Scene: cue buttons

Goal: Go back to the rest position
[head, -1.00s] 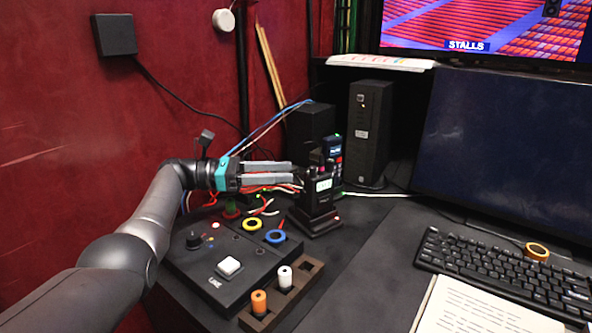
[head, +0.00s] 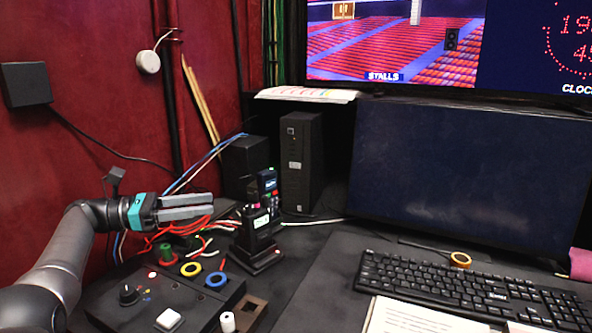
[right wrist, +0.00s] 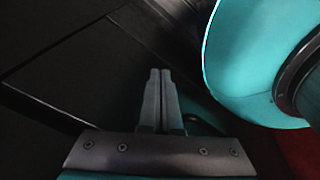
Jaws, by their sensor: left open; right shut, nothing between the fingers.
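My left gripper (head: 186,207) is in the head view at the left, above the back of the black control box (head: 190,303). Its two grey fingers point right with a gap between them, and nothing is between them. They end to the left of the black radio (head: 262,224) in its charger. My right gripper (right wrist: 164,100) shows only in the right wrist view. Its two fingers are together with nothing between them, near dark surfaces.
The box carries a white square button (head: 169,320), a yellow ring (head: 191,269), a blue ring (head: 216,279) and a black knob (head: 128,294). A white peg (head: 227,322) stands at the front. A keyboard (head: 470,290) and papers (head: 425,318) lie right. Loose wires hang behind the gripper.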

